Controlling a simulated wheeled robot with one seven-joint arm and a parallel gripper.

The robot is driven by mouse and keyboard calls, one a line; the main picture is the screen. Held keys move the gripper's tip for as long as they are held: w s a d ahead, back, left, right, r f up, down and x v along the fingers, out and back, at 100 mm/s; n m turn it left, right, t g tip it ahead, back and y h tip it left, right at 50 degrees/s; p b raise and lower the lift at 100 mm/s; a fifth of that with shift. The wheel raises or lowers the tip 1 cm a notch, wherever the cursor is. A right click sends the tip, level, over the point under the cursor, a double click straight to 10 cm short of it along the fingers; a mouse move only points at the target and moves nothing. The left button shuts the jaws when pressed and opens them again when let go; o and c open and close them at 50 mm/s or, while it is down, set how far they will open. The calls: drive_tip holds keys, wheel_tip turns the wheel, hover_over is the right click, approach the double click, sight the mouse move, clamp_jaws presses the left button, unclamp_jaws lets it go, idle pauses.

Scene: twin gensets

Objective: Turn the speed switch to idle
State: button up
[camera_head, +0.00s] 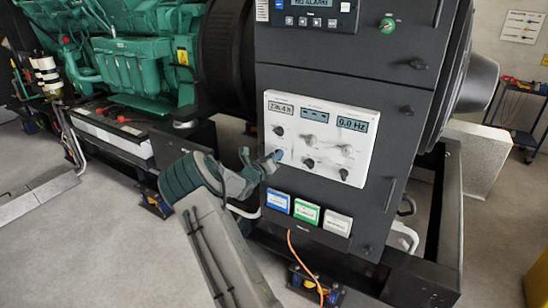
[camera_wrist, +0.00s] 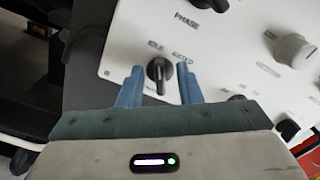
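The speed switch (camera_wrist: 159,74) is a small black knob with a bar handle on the white control panel (camera_head: 292,178). Its labels, partly legible as IDLE and perhaps RATED, sit just above it in the wrist view. The bar stands roughly upright there; which label it points at is hard to tell. My gripper (camera_wrist: 160,78) is open, with one blue finger on each side of the knob and gaps showing between. In the head view my gripper (camera_head: 275,157) reaches the panel's lower left and mostly hides the switch.
Three displays line the panel top. Blue, green and white labelled boxes (camera_head: 307,211) sit below. The green engine (camera_head: 130,60) stands left; a dark frame rail (camera_head: 420,275) runs along the bottom.

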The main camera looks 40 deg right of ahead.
drive_tip(key=b+v, duration=0.2)
drive_tip(key=v, duration=1.1)
drive_tip(key=shift+a+b, duration=0.3)
drive_tip(key=shift+s, duration=0.15)
drive_tip(key=s+a+r+m+g+y, duration=0.1)
drive_tip(key=s+a+m+g+y, duration=0.25)
drive_tip(key=s+m, duration=0.5)
drive_tip(key=s+a+r+m+g+y, duration=0.2)
drive_tip(key=s+a+m+g+y, duration=0.15)
drive_tip(key=s+m, duration=0.5)
drive_tip(key=s+a+r+m+t+y, duration=0.1)
drive_tip(key=s+a+m+y, duration=0.3)
drive_tip(key=s+a, duration=0.3)
drive_tip(key=s+a+r+m+t+y, duration=0.2)
drive_tip(key=s+a+m+y, duration=0.3)
drive_tip(key=a, duration=0.8)
drive_tip(key=s+m, duration=0.2)
drive_tip(key=s, duration=0.1)
drive_tip(key=shift+a+m+y, duration=0.3)
drive_tip(key=shift+s+r, duration=0.1)
